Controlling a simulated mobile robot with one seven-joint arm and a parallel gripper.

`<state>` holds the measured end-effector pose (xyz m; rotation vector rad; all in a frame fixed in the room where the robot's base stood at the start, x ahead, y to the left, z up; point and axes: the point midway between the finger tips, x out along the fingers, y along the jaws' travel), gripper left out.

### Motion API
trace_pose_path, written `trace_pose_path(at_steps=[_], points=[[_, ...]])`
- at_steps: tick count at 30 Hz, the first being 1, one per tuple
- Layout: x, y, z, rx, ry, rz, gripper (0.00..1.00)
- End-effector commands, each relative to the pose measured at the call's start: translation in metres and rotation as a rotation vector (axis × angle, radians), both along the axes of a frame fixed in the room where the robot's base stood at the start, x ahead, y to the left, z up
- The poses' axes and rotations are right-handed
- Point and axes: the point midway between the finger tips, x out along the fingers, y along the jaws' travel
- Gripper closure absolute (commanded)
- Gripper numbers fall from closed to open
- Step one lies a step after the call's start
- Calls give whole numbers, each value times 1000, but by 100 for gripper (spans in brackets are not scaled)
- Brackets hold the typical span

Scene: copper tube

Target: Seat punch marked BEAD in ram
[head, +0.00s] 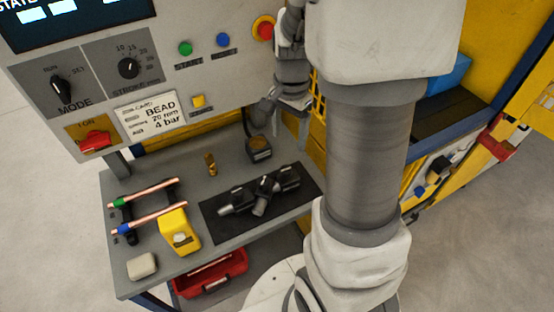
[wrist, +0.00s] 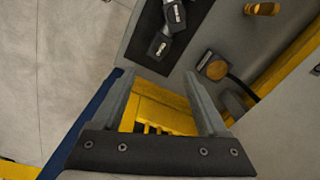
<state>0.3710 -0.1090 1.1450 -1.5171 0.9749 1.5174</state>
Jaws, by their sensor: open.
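Several dark grey punches (head: 238,199) lie on a black mat on the bench, some overlapping in the head view. Two of them (wrist: 175,15) show at the top of the wrist view with small white labels, too small to read, so I cannot tell which is marked BEAD. My gripper (head: 290,125) is open and empty, above and behind the mat's right end. In the wrist view its two fingers (wrist: 159,80) stand wide apart with only the bench edge and yellow frame beyond. I cannot make out the ram in either view.
A dark block with a round brown top (head: 259,148) and a brass piece (head: 210,163) stand behind the mat. Copper tubes (head: 150,225), a yellow device (head: 178,232) and a pale block (head: 142,266) are left. The card (head: 157,115) on the panel reads BEAD.

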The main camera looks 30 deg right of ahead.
Motion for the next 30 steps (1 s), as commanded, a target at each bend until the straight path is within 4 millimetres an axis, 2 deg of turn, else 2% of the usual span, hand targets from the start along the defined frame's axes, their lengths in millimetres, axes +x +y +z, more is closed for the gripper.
trace_pose_path(at_steps=[3,9,19,27,30], points=[[-2,0,-29,1,7,0,24],[-1,0,-65,0,4,0,24],[-1,1,-88,1,4,1,24],[-1,2,-123,1,4,0,24],[-1,2,-130,1,2,1,24]])
